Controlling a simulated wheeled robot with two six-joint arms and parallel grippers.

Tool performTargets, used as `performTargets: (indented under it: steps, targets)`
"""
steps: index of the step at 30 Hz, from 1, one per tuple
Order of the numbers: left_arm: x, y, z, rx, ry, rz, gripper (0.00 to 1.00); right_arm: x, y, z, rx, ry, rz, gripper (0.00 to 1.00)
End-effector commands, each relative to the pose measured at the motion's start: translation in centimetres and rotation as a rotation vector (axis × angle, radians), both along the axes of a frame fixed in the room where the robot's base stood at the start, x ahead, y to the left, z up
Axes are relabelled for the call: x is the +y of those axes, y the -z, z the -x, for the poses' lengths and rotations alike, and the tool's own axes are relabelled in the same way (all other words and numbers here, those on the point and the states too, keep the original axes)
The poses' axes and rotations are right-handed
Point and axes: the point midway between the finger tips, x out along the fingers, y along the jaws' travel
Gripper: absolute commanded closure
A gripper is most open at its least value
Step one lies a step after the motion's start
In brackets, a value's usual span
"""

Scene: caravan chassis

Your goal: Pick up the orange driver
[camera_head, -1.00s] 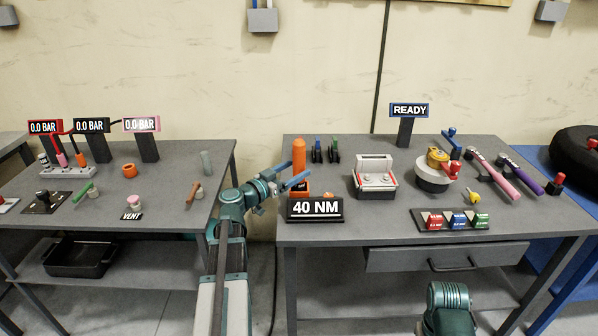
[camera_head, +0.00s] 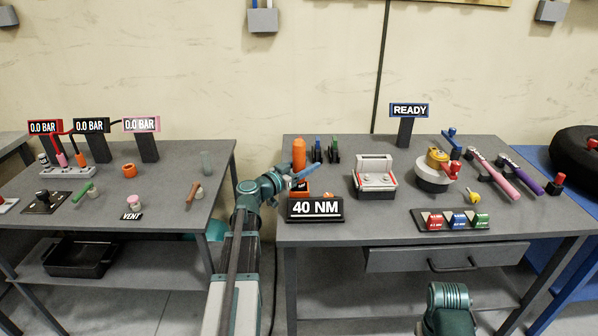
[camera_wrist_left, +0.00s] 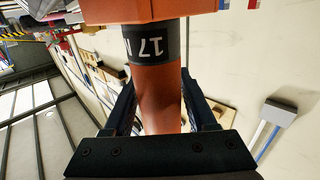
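The orange driver (camera_head: 299,152) stands upright near the left edge of the right-hand bench, behind the 40 NM sign. Its lower part is partly hidden by my left gripper (camera_head: 300,175). In the left wrist view the driver's orange body (camera_wrist_left: 157,85) with a dark band marked 17 lies between the two dark fingers (camera_wrist_left: 158,100). The fingers lie along both sides of it and appear closed on it. The driver stands at its place, not visibly lifted. My right gripper is not in view; only part of my right arm shows at the bottom.
The 40 NM sign (camera_head: 315,209) stands just in front of the driver. Blue and green tools (camera_head: 325,150) stand close to its right. A grey and white fixture (camera_head: 374,178) is farther right. A gap separates this bench from the left one.

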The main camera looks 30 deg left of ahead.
Motion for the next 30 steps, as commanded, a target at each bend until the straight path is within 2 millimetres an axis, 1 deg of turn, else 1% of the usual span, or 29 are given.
performTargets:
  steps: [1,5,6,9,30]
  targets:
    - [0.01,0.00,0.01,0.000,0.000,0.000,0.53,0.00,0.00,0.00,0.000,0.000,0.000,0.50]
    - [0.01,0.00,0.02,0.000,0.000,0.000,0.77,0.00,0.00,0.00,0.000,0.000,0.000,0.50]
    - [0.01,0.00,0.02,0.000,0.000,0.000,0.84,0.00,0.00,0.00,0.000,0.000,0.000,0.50]
    - [0.01,0.00,0.02,0.000,0.000,0.000,1.00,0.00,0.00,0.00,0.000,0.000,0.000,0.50]
    - [0.03,0.00,0.03,0.000,0.000,0.000,1.00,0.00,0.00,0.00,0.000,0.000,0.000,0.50]
